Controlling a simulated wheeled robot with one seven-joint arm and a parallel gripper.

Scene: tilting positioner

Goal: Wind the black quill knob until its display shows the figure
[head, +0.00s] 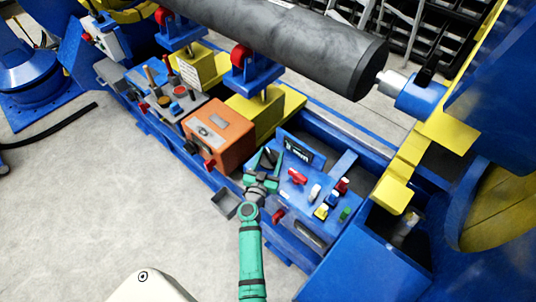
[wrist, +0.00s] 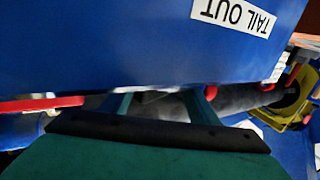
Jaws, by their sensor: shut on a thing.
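My green gripper (head: 266,163) is at the upper left corner of the blue control panel (head: 299,188), its fingers on either side of the black quill knob (head: 269,155). It is shut on the knob, which the fingers partly cover. The dark display (head: 298,149) stands just right of the knob; its pale characters are too small to read. In the wrist view my gripper's fingers (wrist: 160,106) reach under a blue face, and the knob cannot be made out clearly between them. A white label (wrist: 238,15) there reads "TAIL OUT", upside down.
The panel also carries a red handle (head: 297,176) and several coloured knobs and switches. An orange box (head: 219,137) stands left of my gripper, and a small grey tray (head: 226,203) is below it. A large dark cylinder (head: 290,42) lies above. Grey floor is free at left.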

